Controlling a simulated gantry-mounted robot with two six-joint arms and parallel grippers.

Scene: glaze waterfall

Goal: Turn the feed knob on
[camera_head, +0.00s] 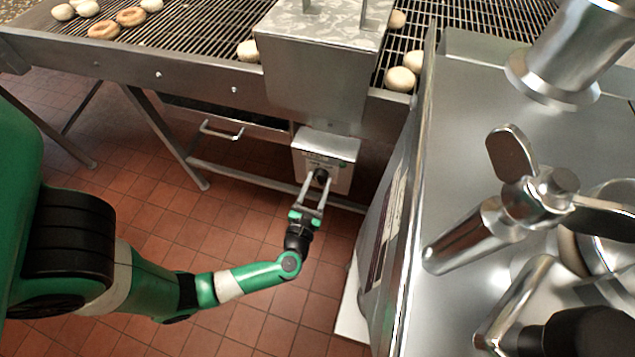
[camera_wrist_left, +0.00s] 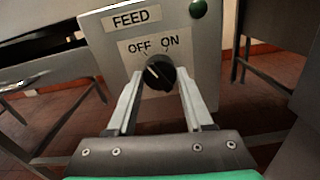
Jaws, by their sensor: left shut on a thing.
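The feed knob (camera_wrist_left: 158,71) is a round black knob on a grey control box (camera_wrist_left: 203,70) labelled FEED, with OFF at upper left and ON at upper right. Its pale pointer mark leans to the upper left, toward OFF. My left gripper (camera_wrist_left: 157,88) is shut on the knob, one finger on each side. In the head view the left gripper (camera_head: 315,186) reaches the front of the control box (camera_head: 328,148), and its fingers partly hide the knob (camera_head: 321,175). My right gripper is not in view.
A conveyor grate (camera_head: 200,35) carries several doughnuts (camera_head: 131,16) behind a metal hopper (camera_head: 315,75). A green indicator (camera_wrist_left: 198,8) sits on the box above the knob. A steel counter (camera_head: 470,110) with a metal dispenser stands at right. Red tiled floor lies below.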

